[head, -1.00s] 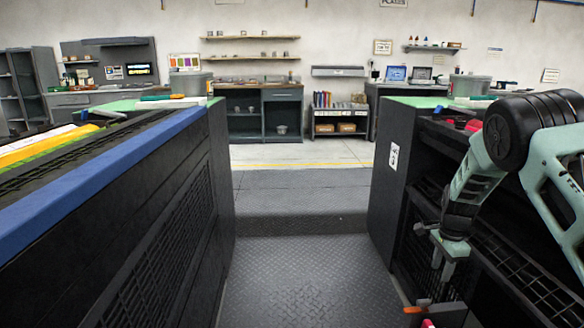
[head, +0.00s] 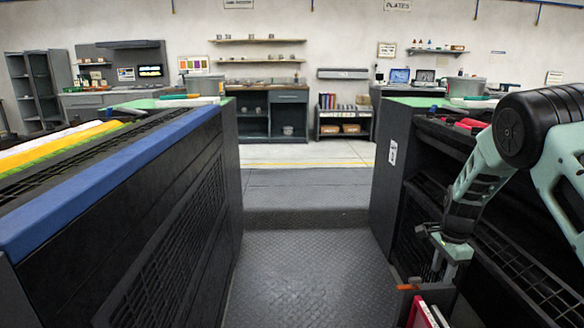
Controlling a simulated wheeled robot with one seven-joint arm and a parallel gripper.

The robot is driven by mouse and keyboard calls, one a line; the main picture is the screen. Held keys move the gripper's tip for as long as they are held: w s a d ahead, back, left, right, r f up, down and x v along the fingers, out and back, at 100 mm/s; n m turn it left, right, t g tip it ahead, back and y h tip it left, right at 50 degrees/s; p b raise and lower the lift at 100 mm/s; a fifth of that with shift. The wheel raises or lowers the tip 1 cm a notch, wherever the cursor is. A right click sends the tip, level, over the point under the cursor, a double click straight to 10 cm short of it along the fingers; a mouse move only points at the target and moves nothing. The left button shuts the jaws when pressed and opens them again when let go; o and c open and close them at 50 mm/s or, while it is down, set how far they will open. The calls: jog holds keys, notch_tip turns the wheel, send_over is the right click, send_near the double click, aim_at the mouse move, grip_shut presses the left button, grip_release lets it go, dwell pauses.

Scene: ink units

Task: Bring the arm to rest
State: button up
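My arm is in the right part of the head view, in pale green and black, bent at a thick black joint. Its lower link hangs down in front of the dark press unit on the right. My gripper (head: 447,277) is at the low end of the arm, beside the open side of that unit. Its fingertips are small and partly hidden, so I cannot tell whether it is open or shut. I see no object clearly held in it.
A dark unit with a blue edge (head: 110,165) stands on the left, another dark unit (head: 392,190) on the right. Between them runs a clear checker-plate aisle (head: 300,280) with a low step. Red and white items (head: 425,315) lie low near my gripper. Shelves and benches line the back wall.

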jog(key=s+a+r+n+y, duration=0.1)
jog(key=s+a+r+n, duration=0.55)
jog(key=a, duration=0.45)
jog(key=s+a+r+n+y, duration=0.1)
jog(key=s+a+r+n, duration=0.4)
jog(key=s+a+r, duration=0.45)
jog(key=s+a+r+n+h, duration=0.1)
jog(key=s+a+n, duration=0.2)
jog(key=s+n, duration=0.55)
jog(key=s+a+r+n+h, duration=0.1)
jog(key=s+a+n, duration=0.25)
jog(key=s, duration=1.05)
notch_tip(320, 180, up, 16)
jog(key=n+p, duration=0.1)
jog(key=p, duration=1.5)
jog(key=shift+s+d+r, duration=0.15)
jog(key=shift+s+d, duration=0.15)
jog(key=shift+s, duration=0.05)
